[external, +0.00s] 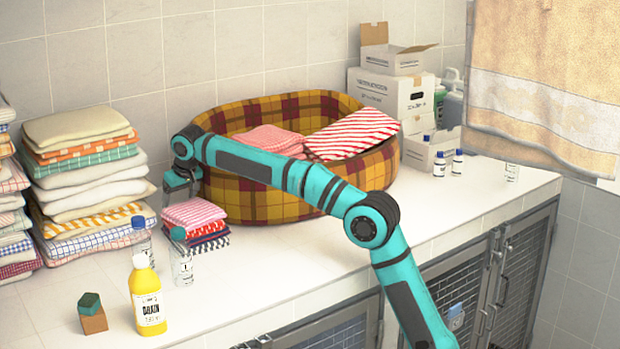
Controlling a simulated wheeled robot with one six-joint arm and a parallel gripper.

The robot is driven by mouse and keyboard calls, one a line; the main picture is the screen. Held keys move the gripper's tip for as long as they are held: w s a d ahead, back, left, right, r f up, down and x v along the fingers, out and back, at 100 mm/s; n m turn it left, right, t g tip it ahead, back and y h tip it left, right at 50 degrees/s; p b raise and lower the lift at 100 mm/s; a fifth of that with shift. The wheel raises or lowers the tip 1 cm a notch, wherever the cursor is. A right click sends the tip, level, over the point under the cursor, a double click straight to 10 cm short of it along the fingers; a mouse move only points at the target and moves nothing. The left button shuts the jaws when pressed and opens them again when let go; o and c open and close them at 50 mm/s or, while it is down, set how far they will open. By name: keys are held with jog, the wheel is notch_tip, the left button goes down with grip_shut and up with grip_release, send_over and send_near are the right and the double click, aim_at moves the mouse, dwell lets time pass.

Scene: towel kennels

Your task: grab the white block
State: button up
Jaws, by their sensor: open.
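I cannot make out a white block anywhere in the external view. My gripper (181,187) is open and points down at the left end of the plaid basket. It is above a small stack of folded cloths (195,222), pink-striped on top, and looks empty. Its fingertips are small and dark, so their exact gap is hard to see. The only block-like pieces I see are a dark green block (89,302) resting on a brown block (93,321) at the front left of the counter.
A plaid basket (250,195) holds folded cloths. A yellow bottle (147,298) and small clear bottles (182,268) stand near the front. Tall towel stacks (88,185) fill the left. White cartons (395,95) stand at the back right. The counter's front middle (270,275) is free.

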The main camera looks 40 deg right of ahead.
jog(key=shift+w+x, duration=0.2)
jog(key=shift+x, duration=1.4)
jog(key=shift+w+x, duration=0.15)
jog(key=shift+x, duration=1.45)
jog(key=shift+r, duration=0.2)
jog(key=c, duration=1.2)
